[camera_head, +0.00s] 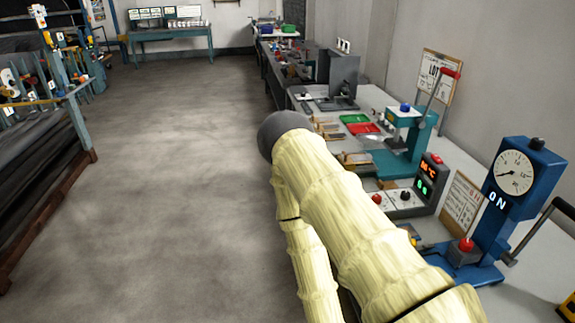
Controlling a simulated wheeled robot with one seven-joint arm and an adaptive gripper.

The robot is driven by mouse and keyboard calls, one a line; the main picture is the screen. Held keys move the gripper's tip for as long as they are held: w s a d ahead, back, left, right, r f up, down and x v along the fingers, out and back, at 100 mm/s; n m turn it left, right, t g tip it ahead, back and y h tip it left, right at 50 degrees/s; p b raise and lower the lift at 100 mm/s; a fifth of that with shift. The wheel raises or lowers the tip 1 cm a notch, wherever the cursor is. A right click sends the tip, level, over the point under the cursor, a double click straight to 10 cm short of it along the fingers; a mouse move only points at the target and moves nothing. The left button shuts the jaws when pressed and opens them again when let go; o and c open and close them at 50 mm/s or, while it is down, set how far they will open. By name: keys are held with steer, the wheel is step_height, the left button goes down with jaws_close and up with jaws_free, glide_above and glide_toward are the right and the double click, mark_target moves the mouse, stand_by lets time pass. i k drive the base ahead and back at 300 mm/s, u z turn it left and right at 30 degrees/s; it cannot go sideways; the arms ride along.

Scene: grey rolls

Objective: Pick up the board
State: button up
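Two board-like things show, and I cannot tell which one is the board of the task. One is a tan-framed board (438,72) with large dark lettering, upright against the wall behind the teal press. The other is a smaller brown-edged board (461,204) with a printed sheet, leaning between the control box and the blue gauge stand. My arm, in a pale yellow ribbed cover with a dark rounded joint, crosses the lower middle and hides part of the bench. My gripper is not in view.
The bench (380,97) along the right wall holds a teal press (408,140), a control box (430,178), a blue gauge stand (513,185), green (354,118) and red (362,128) trays and a monitor (343,76). A rack (45,150) stands left. The floor between is clear.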

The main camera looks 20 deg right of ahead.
mark_target(362, 159)
steer(key=u, duration=0.4)
steer(key=i, duration=0.95)
steer(key=z, duration=1.9)
